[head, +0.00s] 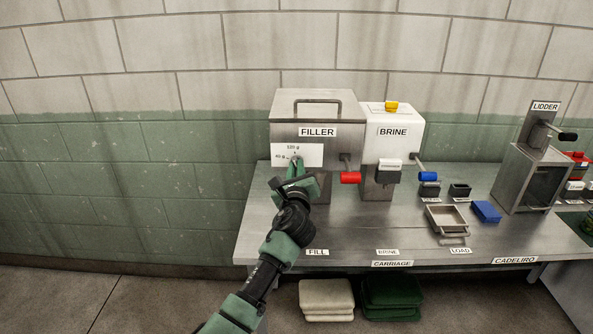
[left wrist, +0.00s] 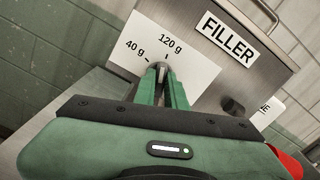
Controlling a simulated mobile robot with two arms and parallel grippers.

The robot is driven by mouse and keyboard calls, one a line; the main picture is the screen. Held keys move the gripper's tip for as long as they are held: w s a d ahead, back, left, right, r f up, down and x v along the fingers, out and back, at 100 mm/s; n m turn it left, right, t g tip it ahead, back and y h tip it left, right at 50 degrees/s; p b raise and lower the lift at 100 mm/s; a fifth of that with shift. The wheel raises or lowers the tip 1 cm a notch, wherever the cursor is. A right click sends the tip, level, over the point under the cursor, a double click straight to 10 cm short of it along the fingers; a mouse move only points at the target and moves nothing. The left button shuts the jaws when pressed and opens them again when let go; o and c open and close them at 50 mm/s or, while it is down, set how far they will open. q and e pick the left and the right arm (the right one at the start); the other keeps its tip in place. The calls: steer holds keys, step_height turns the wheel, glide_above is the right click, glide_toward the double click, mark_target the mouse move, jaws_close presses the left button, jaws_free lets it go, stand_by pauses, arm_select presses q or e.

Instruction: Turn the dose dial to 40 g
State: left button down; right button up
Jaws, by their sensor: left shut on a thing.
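The filler (head: 340,109) is a steel box with a white dial plate (head: 312,155) on its front, marked 40 g and 120 g; the plate also shows in the left wrist view (left wrist: 195,68). My left gripper (head: 297,170) is at the plate, its green fingers shut on the small grey dose dial (left wrist: 161,70). In the left wrist view the dial's visible end lies between the fingertips, below the 120 g mark and right of the 40 g mark. The fingers hide most of the dial, so its exact setting cannot be told. My right gripper is not in view.
A red handle (head: 350,177) sticks out right of the dial plate. The white brine unit (head: 393,131) with a blue handle (head: 428,176) stands to the right. The lidder (head: 533,165), a metal tray (head: 446,219) and a blue block (head: 486,211) are further right.

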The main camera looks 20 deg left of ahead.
arm_select(q)
steer(key=n+b, duration=0.3)
steer(key=n, duration=0.7)
steer(key=shift+f+b, duration=0.15)
steer(key=shift+b, duration=0.2)
stand_by(0.3)
steer(key=c, duration=1.5)
jaws_free()
steer(key=shift+o, duration=0.2)
steer(key=shift+s, duration=0.15)
steer(key=b+v, duration=0.1)
steer(key=v, duration=0.6)
steer(key=shift+s, duration=0.3)
steer(key=shift+d, duration=0.1)
